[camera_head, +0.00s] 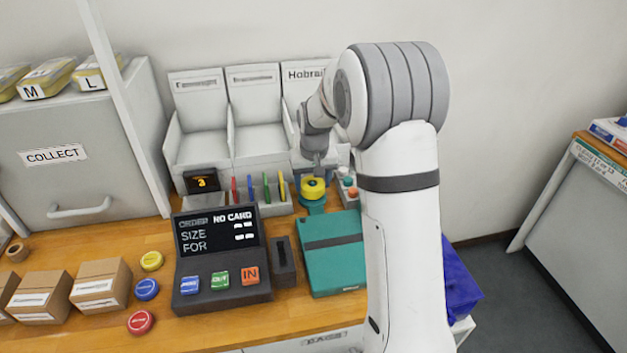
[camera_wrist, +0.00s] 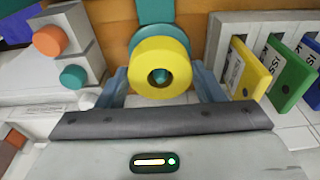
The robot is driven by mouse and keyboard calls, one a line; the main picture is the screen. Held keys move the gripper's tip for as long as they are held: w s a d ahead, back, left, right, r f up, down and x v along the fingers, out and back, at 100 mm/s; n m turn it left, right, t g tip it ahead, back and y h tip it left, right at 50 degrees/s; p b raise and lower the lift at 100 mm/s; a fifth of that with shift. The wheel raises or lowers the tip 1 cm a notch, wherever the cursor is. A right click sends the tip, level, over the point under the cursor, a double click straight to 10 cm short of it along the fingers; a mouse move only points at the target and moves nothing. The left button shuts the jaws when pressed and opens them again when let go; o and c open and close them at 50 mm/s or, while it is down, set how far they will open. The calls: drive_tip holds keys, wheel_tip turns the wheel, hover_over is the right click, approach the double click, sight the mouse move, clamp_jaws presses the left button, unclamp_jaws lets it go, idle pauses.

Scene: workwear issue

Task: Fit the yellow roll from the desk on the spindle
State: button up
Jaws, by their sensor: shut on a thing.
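The yellow roll (camera_head: 312,188) is at a teal holder (camera_head: 313,204) on the desk, right of the colored cards. In the wrist view the yellow roll (camera_wrist: 143,62) faces me, with a teal tip, likely the spindle (camera_wrist: 159,77), showing inside its dark center hole. A teal disc (camera_wrist: 148,32) shows behind the roll. My gripper (camera_wrist: 163,76) has a finger on each side of the roll and is shut on it; in the head view my gripper (camera_head: 316,162) is just above the roll. Whether the roll is fully seated cannot be told.
Colored cards (camera_head: 258,190) stand in a rack left of the roll. A box with orange and teal knobs (camera_head: 347,182) stands close at its right. A teal case (camera_head: 333,262) and order terminal (camera_head: 217,262) lie in front. Yellow, blue and red discs (camera_head: 147,288) lie farther left.

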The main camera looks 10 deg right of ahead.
drive_tip(key=shift+f+b, duration=0.35)
drive_tip(key=shift+f, duration=0.2)
idle(0.4)
drive_tip(key=o, duration=1.1)
drive_tip(key=shift+r, duration=0.1)
drive_tip(key=shift+r+p, duration=2.85)
drive_tip(key=shift+r, duration=1.55)
